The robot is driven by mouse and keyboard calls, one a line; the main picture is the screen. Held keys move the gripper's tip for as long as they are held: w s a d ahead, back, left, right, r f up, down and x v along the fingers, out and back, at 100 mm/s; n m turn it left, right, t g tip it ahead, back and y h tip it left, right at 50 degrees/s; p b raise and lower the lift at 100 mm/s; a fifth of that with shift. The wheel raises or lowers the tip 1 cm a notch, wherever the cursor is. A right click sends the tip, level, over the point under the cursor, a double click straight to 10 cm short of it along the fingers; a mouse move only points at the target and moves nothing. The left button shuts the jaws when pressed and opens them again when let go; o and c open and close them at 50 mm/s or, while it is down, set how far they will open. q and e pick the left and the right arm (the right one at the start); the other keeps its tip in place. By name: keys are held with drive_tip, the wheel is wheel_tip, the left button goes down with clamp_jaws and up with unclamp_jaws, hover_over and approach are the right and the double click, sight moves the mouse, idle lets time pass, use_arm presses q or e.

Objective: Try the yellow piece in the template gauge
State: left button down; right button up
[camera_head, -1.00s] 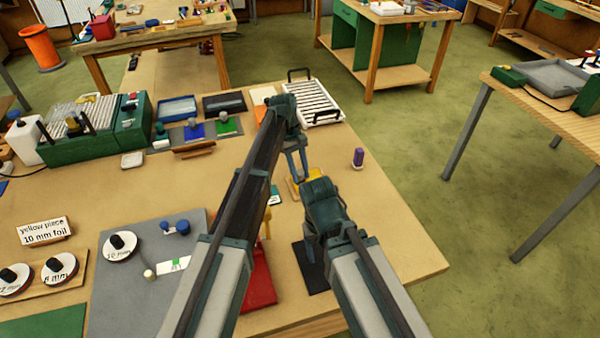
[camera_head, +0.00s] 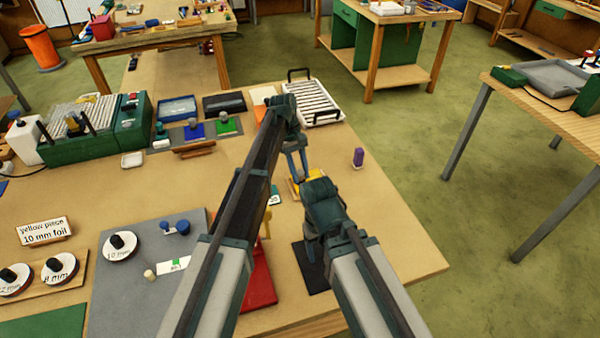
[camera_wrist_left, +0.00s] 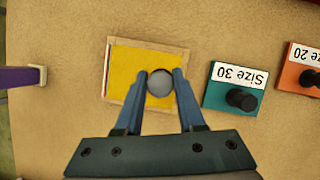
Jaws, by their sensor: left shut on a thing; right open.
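The yellow piece (camera_wrist_left: 128,75) is a flat yellow plate with a round grey knob (camera_wrist_left: 160,84). My left gripper (camera_wrist_left: 160,76) is shut on that knob from above. The plate lies within a tan frame (camera_wrist_left: 150,43), apparently the template gauge, with a striped dark, white and red strip along its left side. I cannot tell whether the plate lies flat in it or slightly above. In the head view the yellow piece (camera_head: 292,187) is partly hidden by my arms. My right gripper (camera_head: 312,252) is open over a dark mat (camera_head: 308,272), its fingertips mostly hidden.
A teal Size 30 block (camera_wrist_left: 234,86) and an orange Size 20 block (camera_wrist_left: 301,68) stand to the right in the wrist view. A purple object (camera_head: 358,157) stands near the table's right edge. A white slatted rack (camera_head: 316,103) is behind. A red item (camera_head: 260,280) lies in front.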

use_arm(q)
drive_tip(key=shift+f+b, duration=0.75)
use_arm(e)
drive_tip(key=shift+f, duration=0.75)
use_arm(q)
drive_tip(key=shift+r, duration=0.3)
use_arm(e)
drive_tip(key=shift+r, duration=0.3)
use_arm(q)
drive_tip(key=shift+r+p, duration=0.25)
drive_tip(key=shift+p, duration=0.25)
use_arm(e)
drive_tip(key=shift+r, duration=0.2)
use_arm(q)
drive_tip(key=shift+f+b, duration=0.3)
drive_tip(key=shift+f, duration=0.05)
use_arm(e)
drive_tip(key=shift+f, duration=0.3)
use_arm(q)
drive_tip(key=shift+r+p, duration=0.3)
use_arm(e)
drive_tip(key=shift+r, duration=0.3)
use_arm(q)
drive_tip(key=shift+f+b, duration=0.3)
drive_tip(key=shift+b, duration=0.05)
use_arm(e)
drive_tip(key=shift+f, duration=0.35)
idle(1.2)
